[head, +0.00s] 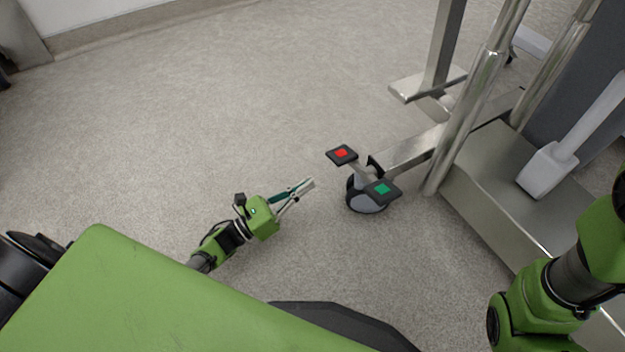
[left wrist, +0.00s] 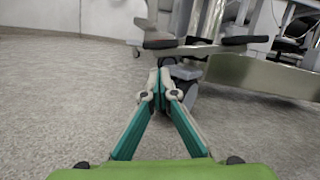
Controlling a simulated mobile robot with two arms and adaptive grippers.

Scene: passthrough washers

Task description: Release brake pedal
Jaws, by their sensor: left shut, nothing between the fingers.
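The brake pedal has two black pads above a caster wheel (head: 367,196). One pad carries a red square (head: 341,153) at the upper left, and the other a green square (head: 382,189) at the lower right. My left gripper (head: 311,183) is shut and empty, to the left of the caster and apart from the pads in the head view. In the left wrist view its fingertips (left wrist: 161,78) meet in front of the caster (left wrist: 184,72), below the level of the two dark pads, seen edge-on. The right gripper is not in view.
The caster belongs to a metal trolley frame (head: 410,148) with upright posts and a steel base (head: 500,165) on the right. A wall edge (head: 120,22) runs along the upper left. The speckled grey floor (head: 190,120) left of the pedal is clear.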

